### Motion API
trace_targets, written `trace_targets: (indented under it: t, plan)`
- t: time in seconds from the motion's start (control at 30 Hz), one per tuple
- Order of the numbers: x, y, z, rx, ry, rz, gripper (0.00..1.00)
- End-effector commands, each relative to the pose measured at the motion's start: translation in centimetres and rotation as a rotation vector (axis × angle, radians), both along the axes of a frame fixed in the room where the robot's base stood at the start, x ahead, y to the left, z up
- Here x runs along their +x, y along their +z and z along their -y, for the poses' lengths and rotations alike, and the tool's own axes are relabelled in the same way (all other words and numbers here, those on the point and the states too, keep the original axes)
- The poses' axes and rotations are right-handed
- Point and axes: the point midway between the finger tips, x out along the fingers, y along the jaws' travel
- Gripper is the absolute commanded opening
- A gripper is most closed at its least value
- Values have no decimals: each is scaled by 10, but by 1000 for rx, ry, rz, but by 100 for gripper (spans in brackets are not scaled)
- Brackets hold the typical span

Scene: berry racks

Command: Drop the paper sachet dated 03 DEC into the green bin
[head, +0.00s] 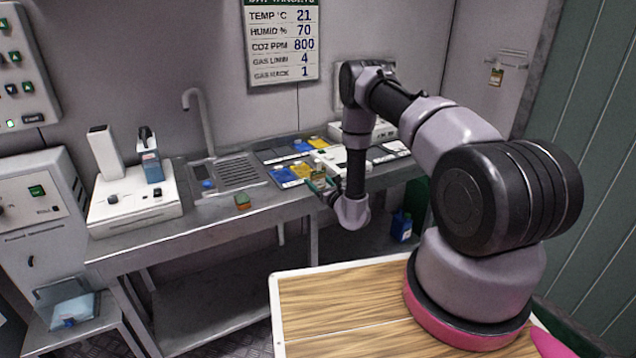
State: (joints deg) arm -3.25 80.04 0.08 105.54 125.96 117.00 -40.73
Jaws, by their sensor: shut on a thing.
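My gripper (322,186) is low over the front part of the metal bench, at the end of my bent arm, pointing left and away. It is shut on a small tan sachet (319,174), with the bench's packets close behind it. The date on the sachet is too small to read. A dark green surface (419,197) shows below the bench at the right, partly hidden by my arm. I cannot tell for sure that it is the green bin.
A blue container (402,226) stands below the bench at right. A wooden top (340,310) lies in front.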

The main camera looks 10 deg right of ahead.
Motion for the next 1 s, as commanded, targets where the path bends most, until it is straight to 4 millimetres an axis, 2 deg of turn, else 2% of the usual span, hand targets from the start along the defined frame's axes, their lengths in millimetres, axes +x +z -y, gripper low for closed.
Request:
trace_targets:
  t: [0.27, 0.3, 0.33, 0.67, 0.77, 1.0]
  plan:
    - [0, -3, 0, 0, 0, 0, 43]
    - [0, -2, 0, 0, 0, 0, 89]
    - [0, -2, 0, 0, 0, 0, 100]
    - [-1, 2, 0, 0, 0, 0, 100]
    - [-12, 0, 4, -1, -1, -2, 100]
    - [-61, 0, 20, 1, -1, -4, 100]
